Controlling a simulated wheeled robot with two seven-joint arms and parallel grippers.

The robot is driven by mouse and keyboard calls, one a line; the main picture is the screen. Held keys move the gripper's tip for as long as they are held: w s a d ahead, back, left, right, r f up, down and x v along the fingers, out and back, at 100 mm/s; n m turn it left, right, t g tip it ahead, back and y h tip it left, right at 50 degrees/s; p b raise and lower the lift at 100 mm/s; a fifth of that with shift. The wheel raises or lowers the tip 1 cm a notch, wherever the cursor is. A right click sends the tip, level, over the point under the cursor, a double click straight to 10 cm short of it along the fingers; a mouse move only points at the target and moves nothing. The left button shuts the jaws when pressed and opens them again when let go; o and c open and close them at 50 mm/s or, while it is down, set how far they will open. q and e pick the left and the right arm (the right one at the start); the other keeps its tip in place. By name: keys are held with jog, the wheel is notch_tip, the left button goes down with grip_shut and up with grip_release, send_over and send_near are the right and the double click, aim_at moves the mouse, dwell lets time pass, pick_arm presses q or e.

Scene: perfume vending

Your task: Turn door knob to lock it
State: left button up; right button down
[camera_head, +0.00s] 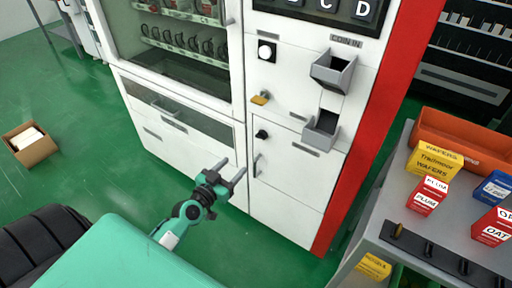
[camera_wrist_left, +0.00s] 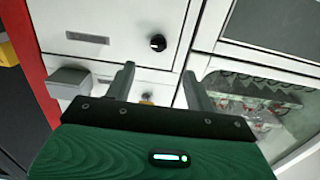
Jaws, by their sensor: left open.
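The black door knob (camera_head: 262,134) sits on the upper left of the white lower-right door (camera_head: 290,188) of the vending machine. In the left wrist view the knob (camera_wrist_left: 158,43) appears just beyond the gap between my fingertips. My left gripper (camera_head: 233,167) is open and empty, in front of the machine, below and left of the knob in the head view. Its two fingers (camera_wrist_left: 159,70) are apart and do not touch the knob. A small door handle (camera_head: 257,165) is below the knob. My right gripper is not in view.
A yellow knob (camera_head: 260,98) is above the black one. Grey coin trays (camera_head: 321,130) stick out to the right. A grey table (camera_head: 362,243) with several boxes stands at the right. A cardboard box (camera_head: 32,150) lies on the open green floor at left.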

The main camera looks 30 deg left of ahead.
pick_arm(q)
jog(key=r, duration=0.1)
jog(key=p, duration=0.2)
send_near(259, 138)
jog(key=w, duration=0.7)
jog(key=shift+w+d, duration=0.2)
jog(key=shift+d, duration=0.1)
jog(key=shift+w+f, duration=0.1)
jog(key=shift+w, duration=0.25)
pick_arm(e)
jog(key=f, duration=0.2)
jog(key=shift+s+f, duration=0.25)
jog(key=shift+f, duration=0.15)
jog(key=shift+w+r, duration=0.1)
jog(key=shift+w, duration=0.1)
pick_arm(q)
jog(key=c, duration=1)
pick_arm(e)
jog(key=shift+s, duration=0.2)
